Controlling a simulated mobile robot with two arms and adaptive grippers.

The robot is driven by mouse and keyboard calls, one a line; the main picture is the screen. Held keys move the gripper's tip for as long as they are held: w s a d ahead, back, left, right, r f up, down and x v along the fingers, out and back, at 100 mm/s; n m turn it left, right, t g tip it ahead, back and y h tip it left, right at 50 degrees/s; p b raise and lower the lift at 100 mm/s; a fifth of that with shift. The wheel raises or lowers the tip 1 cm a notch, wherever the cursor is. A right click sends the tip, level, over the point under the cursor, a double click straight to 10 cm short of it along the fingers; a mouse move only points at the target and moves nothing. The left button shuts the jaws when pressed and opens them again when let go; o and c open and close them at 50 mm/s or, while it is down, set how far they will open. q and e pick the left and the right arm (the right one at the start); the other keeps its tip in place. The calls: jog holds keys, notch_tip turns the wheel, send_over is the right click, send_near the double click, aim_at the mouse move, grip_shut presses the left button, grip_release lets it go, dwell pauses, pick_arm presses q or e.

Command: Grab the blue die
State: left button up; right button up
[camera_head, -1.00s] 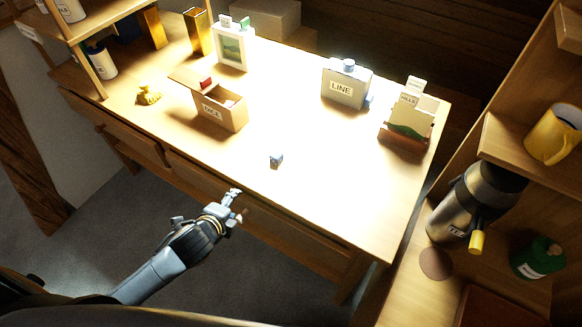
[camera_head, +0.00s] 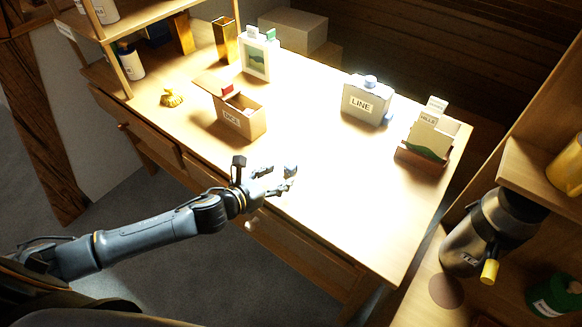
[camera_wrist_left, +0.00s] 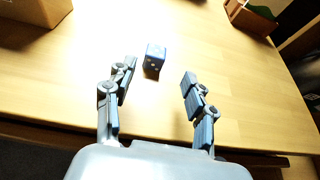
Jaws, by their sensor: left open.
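The small blue die (camera_wrist_left: 154,58) sits on the bright wooden table, just beyond the fingertips in the left wrist view. It is nearer the left finger's line there. In the head view the die (camera_head: 291,170) shows right by the fingertips, partly crowded by them. My left gripper (camera_head: 277,179) is open over the table's near edge, pointing toward the die. In the wrist view the two fingers of the gripper (camera_wrist_left: 158,79) stand apart with nothing between them. My right gripper is not in view.
A box labelled DICE (camera_head: 238,117) stands open left of the gripper, with a yellow object (camera_head: 172,97) beyond it. A LINE container (camera_head: 366,101) and a card holder (camera_head: 425,150) stand at the back right. The table right of the die is clear.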

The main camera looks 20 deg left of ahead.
aim_at(287, 169)
pick_arm(q)
jog(key=x, duration=0.6)
jog(key=shift+w+a+f, duration=0.2)
jog(key=shift+w, duration=0.2)
jog(key=c, duration=0.9)
